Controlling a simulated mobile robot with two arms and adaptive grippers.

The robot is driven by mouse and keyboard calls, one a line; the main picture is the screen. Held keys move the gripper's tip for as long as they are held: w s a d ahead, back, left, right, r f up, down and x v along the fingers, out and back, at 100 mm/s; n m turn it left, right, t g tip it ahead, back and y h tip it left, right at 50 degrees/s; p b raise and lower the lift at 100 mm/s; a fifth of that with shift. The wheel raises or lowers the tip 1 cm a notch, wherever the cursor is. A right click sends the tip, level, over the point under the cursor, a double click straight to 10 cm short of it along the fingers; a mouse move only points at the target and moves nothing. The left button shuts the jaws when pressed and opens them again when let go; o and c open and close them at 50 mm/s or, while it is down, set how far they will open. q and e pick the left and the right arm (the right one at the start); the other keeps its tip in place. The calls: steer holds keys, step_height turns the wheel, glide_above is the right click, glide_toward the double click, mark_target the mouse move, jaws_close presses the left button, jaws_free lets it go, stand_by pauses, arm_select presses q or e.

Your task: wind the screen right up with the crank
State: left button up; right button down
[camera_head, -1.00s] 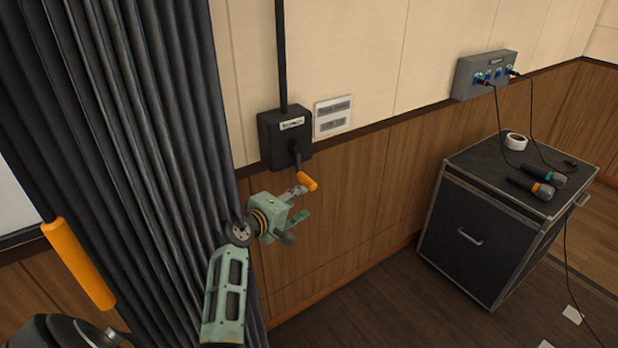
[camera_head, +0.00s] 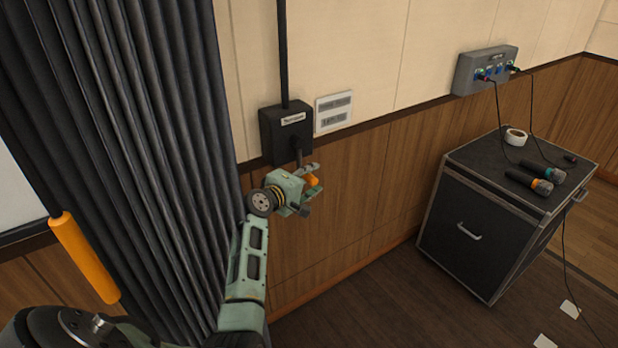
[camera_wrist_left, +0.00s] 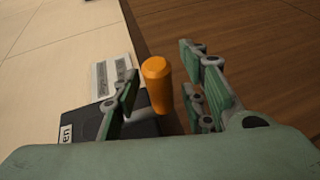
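The crank is on a black box (camera_head: 286,132) on the wall; its orange handle (camera_head: 313,180) points down and outward, partly hidden by my left gripper (camera_head: 312,176). In the left wrist view the orange handle (camera_wrist_left: 157,85) stands between the two open fingers of my left gripper (camera_wrist_left: 170,88), with gaps showing on both sides. A white surface with a dark lower edge (camera_head: 14,200), perhaps the screen, shows at the far left, mostly cut off. My right gripper is not in view.
A dark curtain (camera_head: 130,130) hangs left of the crank. An orange grip (camera_head: 84,258) on a black rod is in front of it. A small sign (camera_head: 334,112) is beside the box. A black case (camera_head: 480,235) with microphones stands at right; a socket box (camera_head: 486,70) is above.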

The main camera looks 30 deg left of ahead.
arm_select(q)
steer(key=shift+c, duration=0.4)
jaws_close()
